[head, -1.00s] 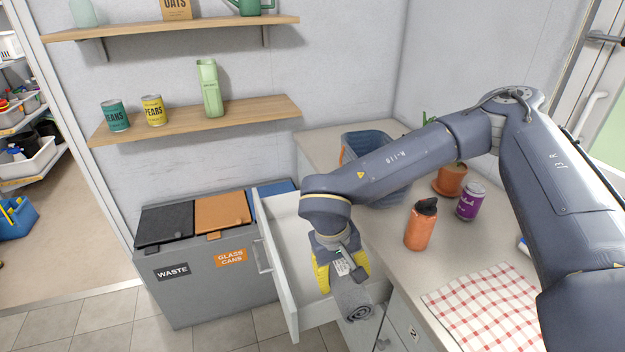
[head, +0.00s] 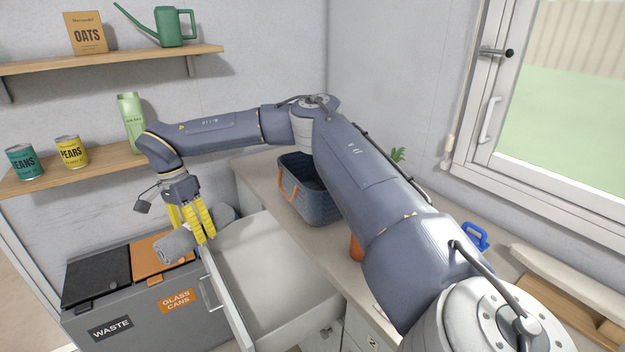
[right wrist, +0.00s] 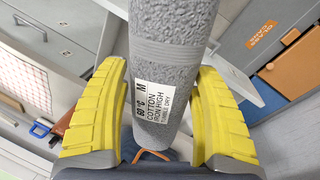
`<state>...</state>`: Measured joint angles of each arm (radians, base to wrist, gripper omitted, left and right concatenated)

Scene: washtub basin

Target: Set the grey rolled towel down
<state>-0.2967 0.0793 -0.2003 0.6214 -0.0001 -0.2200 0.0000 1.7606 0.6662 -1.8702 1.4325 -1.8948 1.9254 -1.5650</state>
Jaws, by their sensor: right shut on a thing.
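The grey rolled towel (head: 175,245) is held across my right gripper (head: 192,226), with one end showing left of the yellow fingers and the other end to their right. In the head view it is over the bins, by the left edge of the open drawer. In the right wrist view the towel (right wrist: 172,60) lies between the two yellow fingers of my right gripper (right wrist: 160,115), its white care label facing the camera. The gripper is shut on it. My left gripper is not in view.
The open drawer (head: 268,262) looks empty inside. The bin unit (head: 128,318) has a black lid (head: 97,275) and an orange lid. A blue basket (head: 318,205) stands on the counter. A wall shelf (head: 90,170) holds cans and a green bottle (head: 131,122).

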